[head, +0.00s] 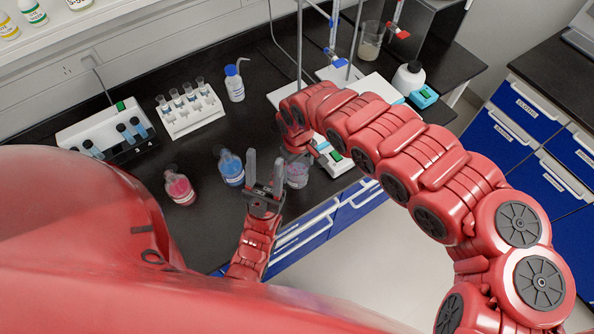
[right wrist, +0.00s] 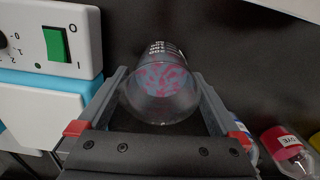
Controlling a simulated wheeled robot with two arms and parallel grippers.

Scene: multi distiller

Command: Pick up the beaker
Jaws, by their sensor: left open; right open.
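A clear glass beaker (head: 297,176) stands near the front edge of the black bench in the head view. In the right wrist view the beaker (right wrist: 160,88) has white markings and pink and blue patterning showing through it. My right gripper (right wrist: 158,76) is open, with one finger on each side of the beaker; I cannot tell whether they touch it. In the head view my right gripper (head: 298,153) is partly hidden by its wrist, just above and behind the beaker. My left gripper (head: 265,162) is open and empty, pointing up just left of the beaker.
A blue bottle (head: 231,170) and a pink bottle (head: 180,189) stand to the left. A device with a green switch (right wrist: 56,43) is close on the right gripper's left side in the wrist view. Tube racks (head: 190,110) stand farther back. Another beaker (head: 370,44) is at the back.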

